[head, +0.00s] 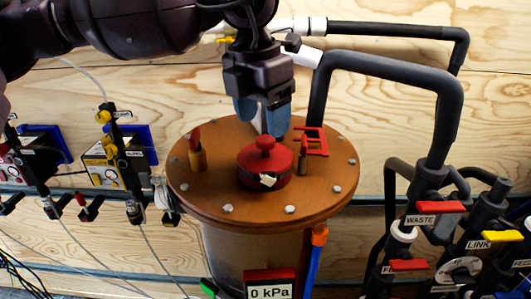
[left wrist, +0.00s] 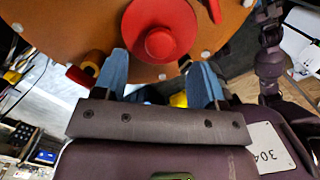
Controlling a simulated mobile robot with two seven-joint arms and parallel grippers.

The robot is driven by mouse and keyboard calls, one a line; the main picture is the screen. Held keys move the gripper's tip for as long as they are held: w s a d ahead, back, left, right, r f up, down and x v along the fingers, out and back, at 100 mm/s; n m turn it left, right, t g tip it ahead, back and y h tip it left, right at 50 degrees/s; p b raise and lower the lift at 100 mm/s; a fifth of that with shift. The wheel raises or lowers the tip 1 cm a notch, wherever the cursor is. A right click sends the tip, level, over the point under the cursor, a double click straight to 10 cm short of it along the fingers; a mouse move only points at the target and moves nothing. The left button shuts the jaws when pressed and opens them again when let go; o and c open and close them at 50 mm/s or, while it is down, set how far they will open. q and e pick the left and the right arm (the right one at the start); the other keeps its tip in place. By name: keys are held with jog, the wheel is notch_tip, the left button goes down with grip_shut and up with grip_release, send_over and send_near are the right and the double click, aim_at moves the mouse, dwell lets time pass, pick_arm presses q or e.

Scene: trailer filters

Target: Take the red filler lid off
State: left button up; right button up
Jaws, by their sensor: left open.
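The red filler lid (head: 265,165), with a round knob on top, sits on the brown round tank top (head: 222,190). In the left wrist view the lid (left wrist: 160,42) lies just beyond the fingertips, roughly centred between them. My left gripper (head: 264,125) has blue fingers and hangs above and just behind the lid in the head view. In the left wrist view its two fingers (left wrist: 160,75) are apart with nothing between them. A small pale tag (head: 267,181) is on the lid's front side. My right gripper is not in view.
A red bracket (head: 316,141) lies behind the right one. Bolts ring the tank top. Dark pipes and valves labelled WASTE (head: 433,213) and LINK stand at right.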

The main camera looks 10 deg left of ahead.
aim_at(265, 138)
pick_arm(q)
jog(key=f, duration=0.2)
jog(key=f+p, duration=0.1)
jog(key=f, duration=0.1)
jog(key=shift+w+d, duration=0.15)
jog(key=shift+w, duration=0.1)
jog(key=shift+w+f, duration=0.1)
jog(key=shift+f, duration=0.45)
jog(key=shift+c, duration=1.6)
jog(key=c, duration=0.5)
jog(key=shift+c, duration=1)
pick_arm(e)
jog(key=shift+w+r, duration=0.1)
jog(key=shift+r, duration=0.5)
